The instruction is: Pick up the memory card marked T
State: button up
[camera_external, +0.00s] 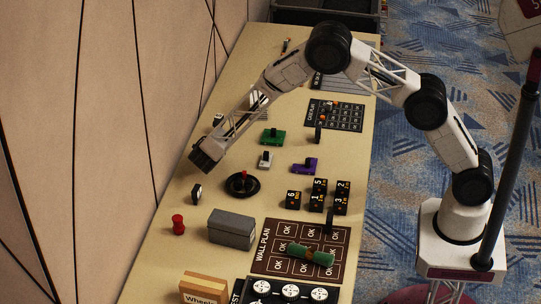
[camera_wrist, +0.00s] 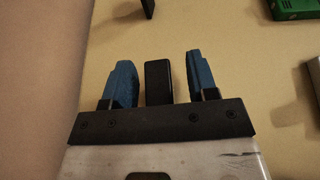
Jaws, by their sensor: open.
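My gripper (camera_external: 203,160) is low over the left side of the table, near the wall. In the wrist view its blue fingers (camera_wrist: 158,78) are spread apart. A dark upright block (camera_wrist: 158,82) shows between them, with a gap on each side. It may be a card; I see no letter on it, and the gripper hides that spot in the external view. Another dark upright piece (camera_wrist: 149,8) stands farther up the wrist view. Similar small dark pieces stand nearer (camera_external: 196,193) and farther (camera_external: 218,119) along the wall side. No T is readable on any of them.
A green device (camera_external: 272,137), a grey switch (camera_external: 265,160) and a purple device (camera_external: 305,166) stand right of my gripper. A black joystick (camera_external: 242,184), a grey box (camera_external: 231,229) and a red knob (camera_external: 178,224) are nearer. The wall (camera_external: 100,110) runs close along the left.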

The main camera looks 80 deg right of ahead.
jog(key=shift+c, duration=0.3)
grip_shut()
jog(key=shift+r, duration=0.1)
jog(key=shift+r, duration=1.05)
jog(key=shift+s+a+r, duration=0.1)
jog(key=shift+s+r, duration=0.35)
jog(key=shift+r, duration=0.2)
jog(key=s+a, duration=0.1)
jog(key=s, duration=0.4)
jog(key=s+a+r, duration=0.1)
jog(key=s, duration=0.4)
jog(key=s+a, duration=0.1)
jog(key=s, duration=0.3)
jog(key=shift+s+r, duration=0.2)
jog(key=shift+s, duration=0.2)
